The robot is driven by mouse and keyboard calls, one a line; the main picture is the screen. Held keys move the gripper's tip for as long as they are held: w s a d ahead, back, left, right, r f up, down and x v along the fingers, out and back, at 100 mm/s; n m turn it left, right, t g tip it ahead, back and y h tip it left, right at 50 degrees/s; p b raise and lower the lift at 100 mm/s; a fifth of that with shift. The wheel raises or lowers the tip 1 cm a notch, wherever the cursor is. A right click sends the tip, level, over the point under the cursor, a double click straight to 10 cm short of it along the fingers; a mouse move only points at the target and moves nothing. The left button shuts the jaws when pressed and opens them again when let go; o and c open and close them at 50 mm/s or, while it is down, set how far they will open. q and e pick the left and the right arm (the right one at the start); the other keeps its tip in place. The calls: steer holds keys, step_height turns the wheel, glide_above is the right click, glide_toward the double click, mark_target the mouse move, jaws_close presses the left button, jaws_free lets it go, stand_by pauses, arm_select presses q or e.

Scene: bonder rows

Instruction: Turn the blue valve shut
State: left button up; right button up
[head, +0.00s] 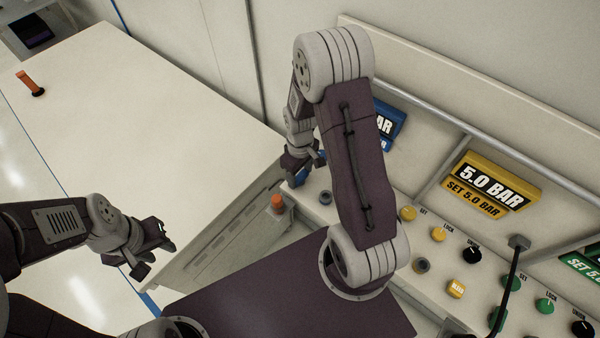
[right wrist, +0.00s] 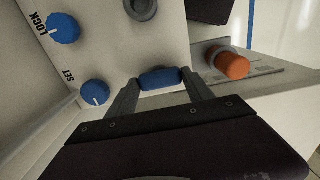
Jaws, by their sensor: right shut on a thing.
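The blue valve handle (right wrist: 160,78) shows in the right wrist view, held between the two fingers of my right gripper (right wrist: 162,82). In the head view only a small bit of blue (head: 301,177) shows below my right gripper (head: 305,162), at the far left end of the panel. My right arm hides part of the panel there. My left gripper (head: 157,251) is open and empty, well to the left, off the edge of the white cabinet.
Two blue knobs, LOCK (right wrist: 63,28) and SET (right wrist: 95,92), sit beside the valve. An orange-topped post (head: 277,203) stands close by; it also shows in the right wrist view (right wrist: 232,65). A yellow 5.0 BAR sign (head: 490,184) and yellow knobs lie right.

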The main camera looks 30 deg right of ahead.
steer(key=shift+m, duration=0.4)
steer(key=m, duration=0.3)
steer(key=shift+w+r+m+p, duration=0.1)
steer(key=shift+m+p, duration=0.3)
steer(key=m, duration=0.4)
steer(key=shift+m, duration=0.3)
steer(key=m+p, duration=0.1)
steer(key=m, duration=0.3)
steer(key=shift+m, duration=2.4)
steer(key=o, duration=1.4)
steer(key=shift+c, duration=0.2)
